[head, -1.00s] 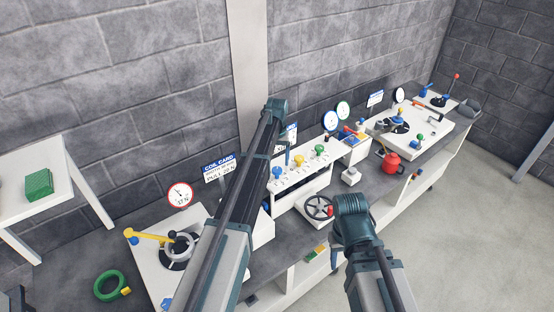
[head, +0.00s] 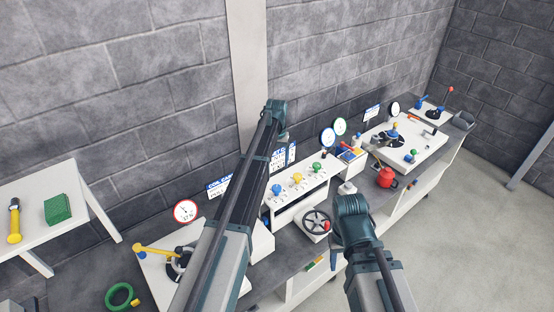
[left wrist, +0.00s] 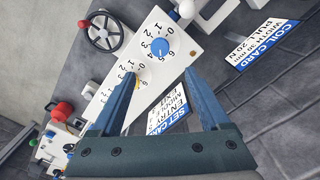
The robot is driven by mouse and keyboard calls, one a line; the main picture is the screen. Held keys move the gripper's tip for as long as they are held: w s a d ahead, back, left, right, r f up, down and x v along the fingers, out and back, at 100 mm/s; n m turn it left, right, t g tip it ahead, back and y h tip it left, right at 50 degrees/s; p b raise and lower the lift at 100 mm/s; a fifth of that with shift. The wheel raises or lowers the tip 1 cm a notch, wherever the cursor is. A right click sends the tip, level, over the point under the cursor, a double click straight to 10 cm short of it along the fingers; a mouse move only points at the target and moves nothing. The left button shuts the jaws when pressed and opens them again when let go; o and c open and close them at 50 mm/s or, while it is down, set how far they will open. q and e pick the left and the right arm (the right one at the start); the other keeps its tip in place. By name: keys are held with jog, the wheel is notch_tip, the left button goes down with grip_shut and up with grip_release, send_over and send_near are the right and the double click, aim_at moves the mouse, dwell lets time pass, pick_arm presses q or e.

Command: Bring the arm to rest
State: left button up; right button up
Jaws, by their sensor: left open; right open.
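My left arm (head: 235,210) reaches up across the middle of the head view, over the bench. In that view its gripper is mostly hidden behind the arm's end. In the left wrist view the left gripper (left wrist: 162,95) has two blue fingers spread wide with nothing between them. It hangs apart from the white dial panel (left wrist: 150,65), which shows behind the fingers. My right arm (head: 365,245) rises from the bottom, with its end in front of the bench. Only a sliver of the right gripper (head: 335,258) shows beside it; no held thing is visible.
A white side table (head: 35,235) holds a green block (head: 57,208) and a yellow-handled tool (head: 14,222).

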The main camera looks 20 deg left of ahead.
pick_arm(q)
jog(key=s+d+f+m+b, duration=0.1)
jog(key=s+d+f+b, duration=0.4)
jog(key=s, duration=0.7)
jog(key=s+d+f+m+b, duration=0.2)
jog(key=s+d+f+b, duration=0.3)
jog(key=s+f+b, duration=0.4)
jog(key=s+d+f+m+y+b, duration=0.1)
jog(key=s+d+f+b, duration=0.5)
jog(key=s, duration=0.9)
jog(key=shift+f+m+b, duration=0.5)
jog(key=shift+m+b, duration=0.1)
